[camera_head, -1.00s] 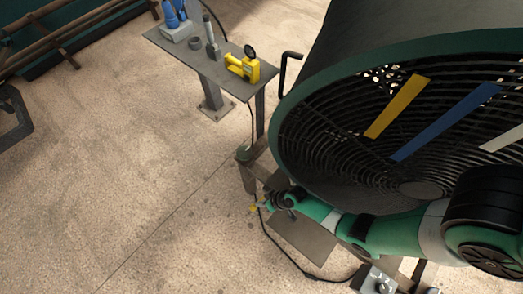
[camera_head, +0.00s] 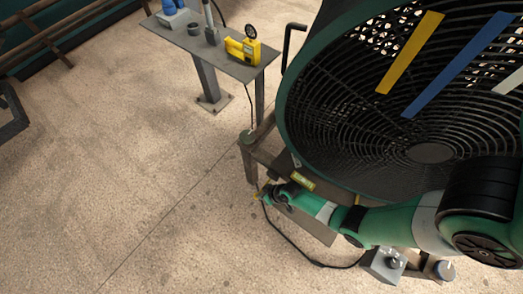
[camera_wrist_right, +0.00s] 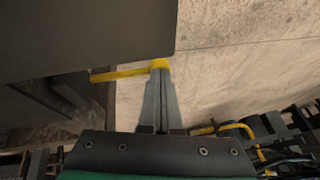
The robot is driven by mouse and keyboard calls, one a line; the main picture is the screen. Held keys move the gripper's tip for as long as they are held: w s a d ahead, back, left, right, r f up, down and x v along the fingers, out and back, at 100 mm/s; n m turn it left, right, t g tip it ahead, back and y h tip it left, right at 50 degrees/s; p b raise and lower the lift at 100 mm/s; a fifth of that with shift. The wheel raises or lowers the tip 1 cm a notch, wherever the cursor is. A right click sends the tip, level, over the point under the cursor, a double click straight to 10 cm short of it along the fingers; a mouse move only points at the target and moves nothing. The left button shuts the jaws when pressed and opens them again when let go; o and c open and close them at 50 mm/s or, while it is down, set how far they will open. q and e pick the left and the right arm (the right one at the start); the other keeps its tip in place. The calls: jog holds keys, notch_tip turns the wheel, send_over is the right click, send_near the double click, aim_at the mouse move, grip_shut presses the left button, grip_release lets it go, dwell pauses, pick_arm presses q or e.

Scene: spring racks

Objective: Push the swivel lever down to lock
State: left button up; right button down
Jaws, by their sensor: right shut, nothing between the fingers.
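A yellow lever (camera_wrist_right: 120,73) shows in the right wrist view as a thin bar running left from my fingertips, partly beside a dark plate. It also shows as a small yellow bit (camera_head: 257,195) in the head view, low at the fan stand's corner. My right gripper (camera_wrist_right: 160,74) is shut, with nothing between its fingers. Its tips are at the lever's right end and look in contact with it, though I cannot be sure. In the head view my right gripper (camera_head: 266,193) reaches in from the right, below the fan. My left gripper is not in view.
A large green-rimmed fan (camera_head: 430,152) stands above my right arm. A small metal table (camera_head: 185,42) with a yellow device (camera_head: 243,51) stands at the back. A black cable (camera_head: 290,245) lies on the floor near the arm.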

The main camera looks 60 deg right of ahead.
jog(key=shift+w+a+f+b, duration=0.1)
jog(key=shift+a+f+b, duration=0.1)
jog(key=shift+f+b, duration=0.5)
jog(key=shift+a+f+b, duration=0.15)
jog(key=shift+f+b, duration=0.25)
jog(key=shift+f, duration=0.45)
